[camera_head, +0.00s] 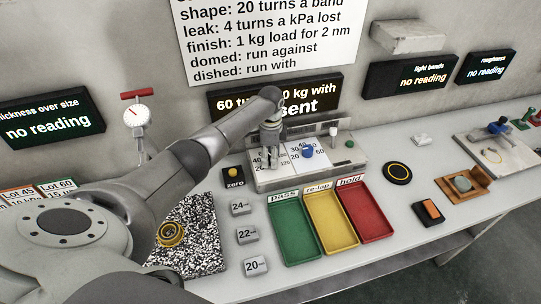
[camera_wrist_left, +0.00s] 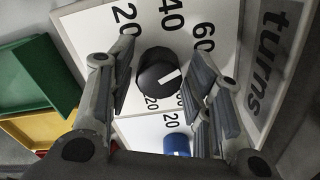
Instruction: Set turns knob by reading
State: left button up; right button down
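The turns knob (camera_wrist_left: 157,75) is black with a white pointer line, on a white dial panel (camera_wrist_left: 80,30) printed with numbers and "turns". In the left wrist view the pointer slants up and right, roughly toward the 60. My left gripper (camera_head: 269,158) is over the left dial of the control box (camera_head: 310,176) and hides the knob in the head view. In the left wrist view its fingers (camera_wrist_left: 158,90) are spread, one on each side of the knob, with gaps visible. The reading display (camera_head: 322,104) shows "60 turns", partly hidden by my arm. My right gripper is not in view.
A blue knob (camera_head: 307,151) sits right of my gripper, also in the wrist view (camera_wrist_left: 177,145). Green (camera_head: 292,255), yellow (camera_head: 331,242) and red (camera_head: 372,232) trays stand in front. A zero button (camera_head: 233,173) and several marked blocks (camera_head: 247,236) are at left.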

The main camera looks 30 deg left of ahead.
pick_arm(q)
jog(key=shift+o, duration=0.3)
jog(key=shift+r, duration=0.2)
notch_tip(320, 180, up, 12)
jog(key=shift+f, duration=0.2)
dwell(0.4)
